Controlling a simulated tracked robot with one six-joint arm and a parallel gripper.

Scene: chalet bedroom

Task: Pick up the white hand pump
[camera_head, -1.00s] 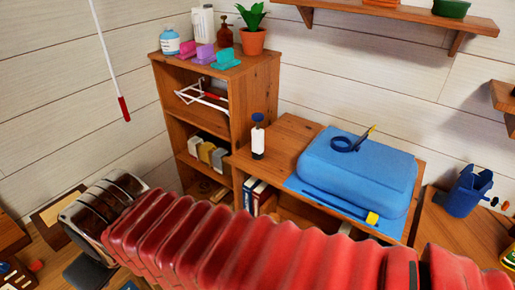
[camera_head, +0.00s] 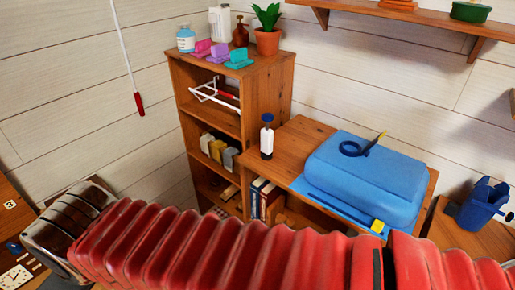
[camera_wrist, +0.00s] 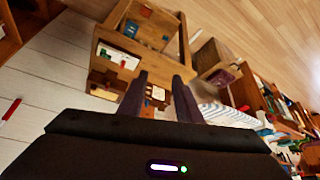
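The likely white hand pump (camera_head: 267,138) is a small upright white cylinder with a dark blue top and a dark base. It stands on the low wooden cabinet (camera_head: 285,153), left of a blue case, in the head view. I cannot make it out in the wrist view. My gripper (camera_wrist: 160,76) shows two dark fingers held apart with nothing between them, so it is open. Its fingers are not visible in the head view, where my red arm crosses the foreground. The gripper's distance from the pump cannot be told.
A blue case (camera_head: 368,175) lies right of the pump with a dark blue ring on it. A taller wooden shelf (camera_head: 245,64) stands left, bearing bottles, coloured items and a potted plant (camera_head: 267,28). A wall shelf (camera_head: 400,13) hangs above. A blue container (camera_head: 483,203) is at right.

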